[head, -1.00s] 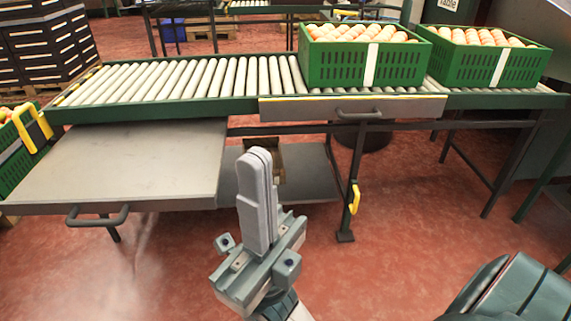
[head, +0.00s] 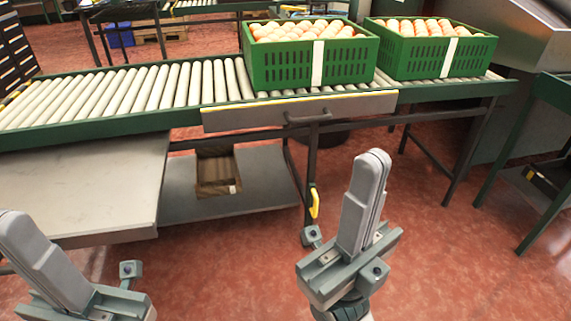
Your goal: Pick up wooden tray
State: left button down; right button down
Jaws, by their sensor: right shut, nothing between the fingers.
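A brown wooden tray (head: 217,172), open and box-like, sits on the grey lower shelf under the roller conveyor, left of centre in the head view. Its upper back part is shaded by the conveyor frame. My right gripper (head: 372,158) points up in front of the conveyor, right of and nearer than the tray. Its fingers are together with nothing between them. My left gripper (head: 14,222) is at the lower left, its fingers together and empty, partly cut off by the picture edge. Neither gripper touches the tray.
A grey side table (head: 75,185) stands at the left. A yellow-handled post (head: 314,203) stands right of the tray. The red floor (head: 450,250) is clear at the lower right.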

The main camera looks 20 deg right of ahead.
aim_at(218, 174)
jog(key=i+l+z, duration=0.3)
jog(key=i+z, duration=0.35)
jog(key=i+l, duration=0.1)
jog(key=i, duration=0.55)
